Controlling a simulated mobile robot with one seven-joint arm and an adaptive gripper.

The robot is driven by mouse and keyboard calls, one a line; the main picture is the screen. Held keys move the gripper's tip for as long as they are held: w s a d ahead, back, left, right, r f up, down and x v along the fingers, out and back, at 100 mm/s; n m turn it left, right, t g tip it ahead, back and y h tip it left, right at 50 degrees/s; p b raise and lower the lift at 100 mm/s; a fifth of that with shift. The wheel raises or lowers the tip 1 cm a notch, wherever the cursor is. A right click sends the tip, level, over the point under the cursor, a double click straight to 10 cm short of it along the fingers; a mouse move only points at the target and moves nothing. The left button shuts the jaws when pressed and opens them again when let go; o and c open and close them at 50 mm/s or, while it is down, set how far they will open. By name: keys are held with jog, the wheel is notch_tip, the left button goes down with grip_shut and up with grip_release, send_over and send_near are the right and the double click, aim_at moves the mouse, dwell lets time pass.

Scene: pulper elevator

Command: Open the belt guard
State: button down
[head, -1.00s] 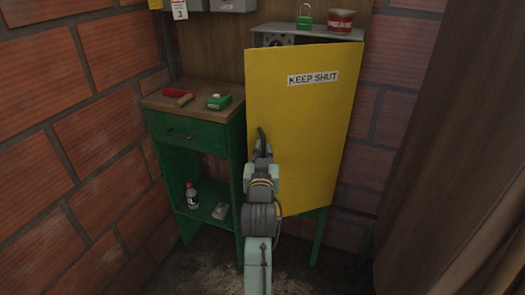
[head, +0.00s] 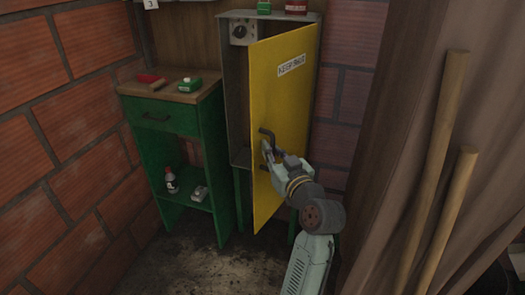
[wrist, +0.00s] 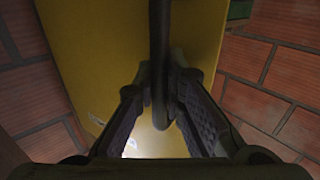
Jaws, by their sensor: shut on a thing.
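The belt guard (head: 285,110) is a tall yellow door on a grey cabinet, with a label that reads "KEEP SHUT" in the earlier view. It stands ajar, swung out from the cabinet's left side, and its yellow face also fills much of the wrist view (wrist: 95,60). A dark bar handle (head: 266,133) is on the door's face near its free left edge. My gripper (head: 266,152) is shut on this handle; in the wrist view the bar (wrist: 160,70) runs between the two fingers. The cabinet's inside is mostly hidden behind the door.
A dial box (head: 242,32) shows at the cabinet's upper left. A green side table (head: 165,118) stands left of the cabinet, with a red-handled tool and green box on top. Wooden poles (head: 445,210) lean against the brown curtain at right. Brick walls close in both sides.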

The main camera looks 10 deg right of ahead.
jog(key=shift+s+d+f, duration=0.1)
jog(key=shift+s+d, duration=0.25)
jog(key=shift+s, duration=0.1)
jog(key=c, duration=1.8)
grip_release()
jog(key=shift+c, duration=0.2)
jog(key=shift+o, duration=0.9)
jog(key=shift+d, duration=0.1)
